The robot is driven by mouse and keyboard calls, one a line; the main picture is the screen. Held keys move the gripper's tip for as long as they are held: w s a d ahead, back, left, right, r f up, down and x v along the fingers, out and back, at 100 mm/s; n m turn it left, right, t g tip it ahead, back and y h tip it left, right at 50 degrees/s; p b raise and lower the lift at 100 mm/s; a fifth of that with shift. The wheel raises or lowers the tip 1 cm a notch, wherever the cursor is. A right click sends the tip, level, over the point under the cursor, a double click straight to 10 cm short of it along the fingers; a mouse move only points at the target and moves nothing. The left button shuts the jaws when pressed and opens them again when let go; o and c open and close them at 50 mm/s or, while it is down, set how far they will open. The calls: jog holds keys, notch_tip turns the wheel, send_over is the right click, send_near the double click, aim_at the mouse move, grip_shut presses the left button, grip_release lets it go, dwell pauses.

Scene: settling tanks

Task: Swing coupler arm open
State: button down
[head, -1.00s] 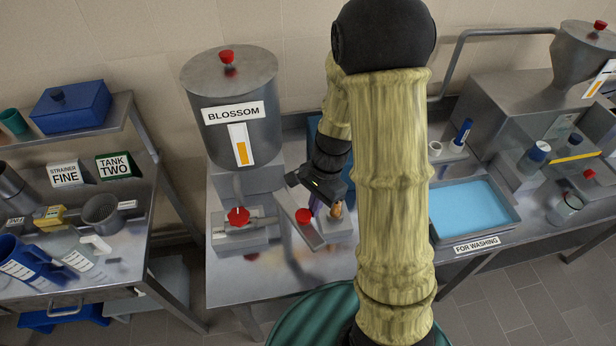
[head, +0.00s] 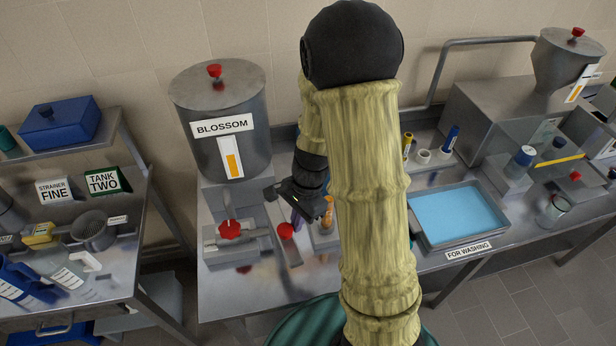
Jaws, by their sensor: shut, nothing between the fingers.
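The coupler arm is a flat grey metal bar (head: 279,249) with a red knob (head: 286,231). It lies on the bench just right of a valve block (head: 237,247) with its own red knob, below the BLOSSOM tank (head: 221,110). My gripper (head: 297,217) is beside the bar on its right, close to the red knob. The fingers look shut with nothing held; they are small and partly hidden under the dark gripper body. I cannot tell whether they touch the bar.
A small stand holding an orange-brown item (head: 328,212) is close right of my gripper. A blue-filled tray (head: 458,214) labelled FOR WASHING lies further right. A side table (head: 120,262) with strainers and jugs stands at left. Bare bench shows in front of the valve block.

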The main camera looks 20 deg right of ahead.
jog(key=w+d+r+b, duration=0.1)
jog(key=d+r, duration=0.5)
jog(key=r, duration=0.3)
jog(key=shift+w+d+r+b, duration=0.15)
jog(key=shift+w+b, duration=0.2)
dwell(0.3)
jog(key=s+a+f+n+t+h+b, duration=0.2)
jog(key=s+n, duration=0.4)
jog(key=n, duration=0.7)
jog(key=shift+s+a+f+n+t+h, duration=0.2)
jog(key=shift+a+f+n+t+h, duration=0.15)
jog(key=shift+a+f+t, duration=0.7)
